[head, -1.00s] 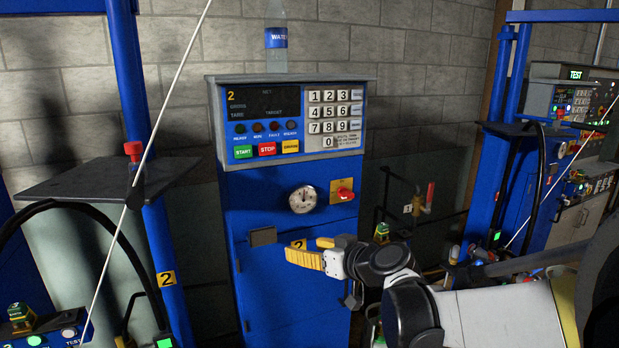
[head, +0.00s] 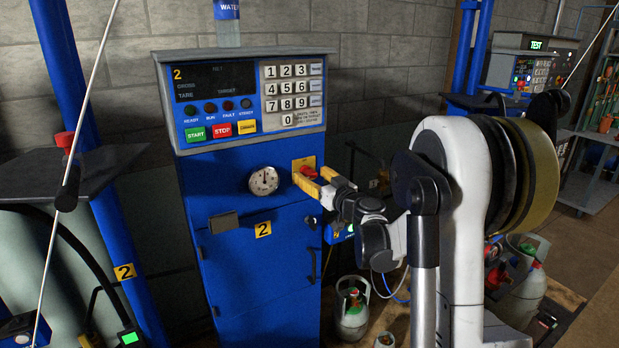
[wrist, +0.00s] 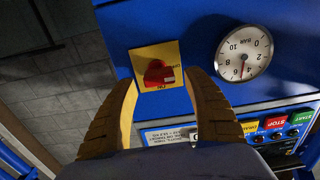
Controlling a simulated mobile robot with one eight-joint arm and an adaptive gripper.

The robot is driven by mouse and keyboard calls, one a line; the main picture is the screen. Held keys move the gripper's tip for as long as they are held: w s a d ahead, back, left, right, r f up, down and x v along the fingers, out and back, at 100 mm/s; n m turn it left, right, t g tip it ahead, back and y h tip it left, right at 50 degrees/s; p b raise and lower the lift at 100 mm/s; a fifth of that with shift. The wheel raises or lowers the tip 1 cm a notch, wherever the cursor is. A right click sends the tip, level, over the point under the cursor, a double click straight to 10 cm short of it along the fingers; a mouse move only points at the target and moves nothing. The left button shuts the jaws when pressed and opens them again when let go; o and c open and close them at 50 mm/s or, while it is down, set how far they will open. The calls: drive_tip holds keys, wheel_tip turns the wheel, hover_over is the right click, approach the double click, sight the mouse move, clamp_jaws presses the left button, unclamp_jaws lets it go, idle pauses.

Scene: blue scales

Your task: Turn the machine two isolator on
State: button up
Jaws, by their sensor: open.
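The machine two isolator is a red rotary knob (head: 306,172) on a yellow plate (head: 297,163), on the front of the blue machine marked 2 (head: 250,280). In the wrist view the red knob (wrist: 157,74) sits between the fingertips, and its yellow plate (wrist: 145,52) shows upside down. My gripper (head: 316,180) has yellow fingers, which are spread apart at the knob. It also shows in the wrist view (wrist: 162,80) with one finger on each side of the knob. I cannot tell whether the fingers touch it. The plate's lettering is too small to read surely.
A round gauge (head: 264,181) is left of the isolator. The display panel with green start (head: 195,133) and red stop (head: 221,129) buttons is above. A small handle (head: 223,222) juts from the machine's front. Gas cylinders (head: 352,318) stand on the floor at lower right.

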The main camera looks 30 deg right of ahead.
drive_tip(key=shift+w, duration=0.85)
drive_tip(key=c, duration=1.2)
drive_tip(key=shift+o, duration=0.2)
drive_tip(key=shift+m, duration=0.4)
drive_tip(key=m, duration=0.3)
drive_tip(key=shift+d+r+m, duration=0.1)
drive_tip(key=shift+d+m, duration=0.05)
drive_tip(key=shift+m, duration=0.25)
drive_tip(key=m, duration=0.4)
drive_tip(key=shift+d+m, duration=0.1)
drive_tip(key=shift+m, duration=0.2)
drive_tip(key=m, duration=0.4)
drive_tip(key=shift+d, duration=0.15)
drive_tip(key=m, duration=0.4)
drive_tip(key=shift+f+m, duration=0.2)
drive_tip(key=shift+m, duration=0.1)
